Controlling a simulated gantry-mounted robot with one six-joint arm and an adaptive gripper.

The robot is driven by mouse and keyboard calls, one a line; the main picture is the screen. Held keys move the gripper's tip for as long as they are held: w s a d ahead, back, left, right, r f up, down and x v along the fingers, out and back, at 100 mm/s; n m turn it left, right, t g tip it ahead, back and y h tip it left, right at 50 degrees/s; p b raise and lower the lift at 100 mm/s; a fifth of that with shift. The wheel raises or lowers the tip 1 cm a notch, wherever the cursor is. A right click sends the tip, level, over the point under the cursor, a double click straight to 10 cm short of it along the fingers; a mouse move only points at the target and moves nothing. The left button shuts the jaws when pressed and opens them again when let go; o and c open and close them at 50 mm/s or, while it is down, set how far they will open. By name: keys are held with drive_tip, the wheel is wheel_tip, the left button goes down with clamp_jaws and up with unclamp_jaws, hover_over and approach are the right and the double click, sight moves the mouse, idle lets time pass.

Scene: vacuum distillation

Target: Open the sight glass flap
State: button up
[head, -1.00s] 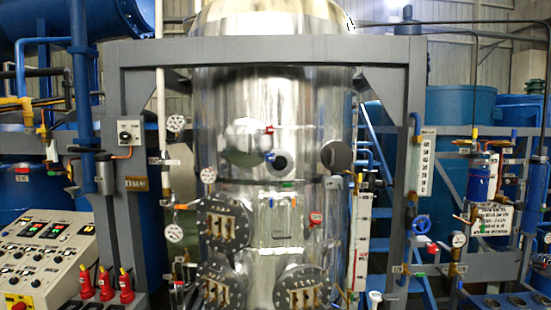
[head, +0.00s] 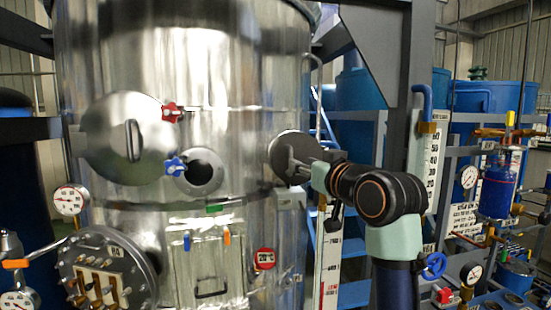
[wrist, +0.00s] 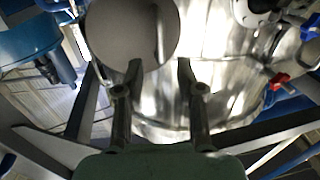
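A round grey disc, which looks like the sight glass flap (head: 280,150), sits on the right side of the steel vessel in the head view. It fills the upper left of the wrist view (wrist: 125,30). In the head view my gripper (head: 303,166) is at the disc's right side. Contact cannot be told. The disc hides what is behind it.
Left of the disc are a small round port (head: 205,173), a blue knob (head: 176,166), a red knob (head: 172,112) and a large round hatch (head: 115,150). A level scale (head: 331,265) stands beneath my arm.

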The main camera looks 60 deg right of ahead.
sight(300, 160)
drive_tip(key=p+x, duration=0.3)
drive_tip(key=x, duration=0.4)
drive_tip(key=shift+w+d, duration=0.1)
drive_tip(key=shift+w, duration=0.1)
clamp_jaws()
